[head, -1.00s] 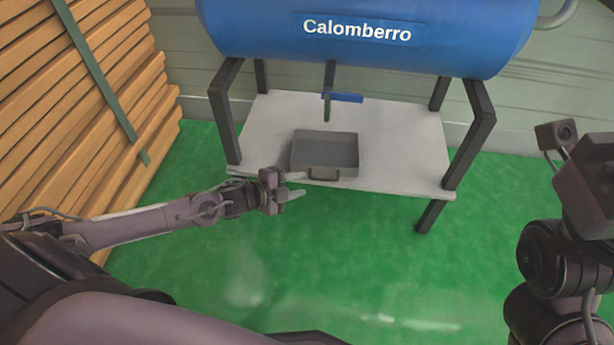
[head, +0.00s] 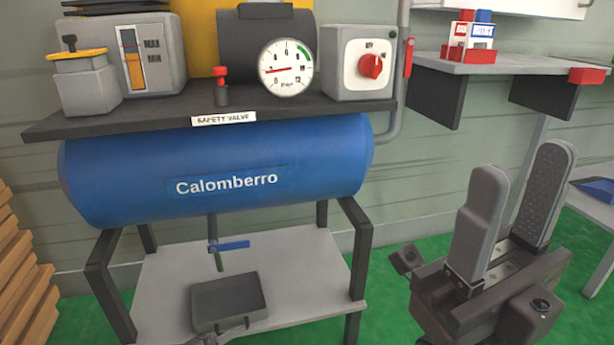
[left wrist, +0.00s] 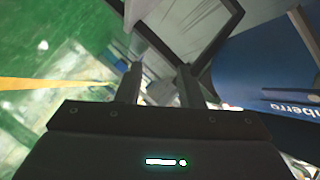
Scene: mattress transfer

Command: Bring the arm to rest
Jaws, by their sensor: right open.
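My right gripper (head: 512,212) stands at the right of the head view, its two grey padded fingers pointing up. It is open and empty, in front of the wall and away from the blue tank. In the left wrist view my left gripper (left wrist: 160,78) has its two dark fingers apart, with nothing visible between them. In the head view the tray (head: 230,303) sits on the white lower shelf, and only a sliver of my left gripper may show at the bottom edge.
The blue Calomberro tank (head: 220,170) stands on dark legs over the white shelf (head: 310,270). A gauge (head: 288,68) and a red-knobbed switch box (head: 358,65) sit above it. A wall shelf (head: 460,62) is at upper right. Stacked planks (head: 22,265) are at left.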

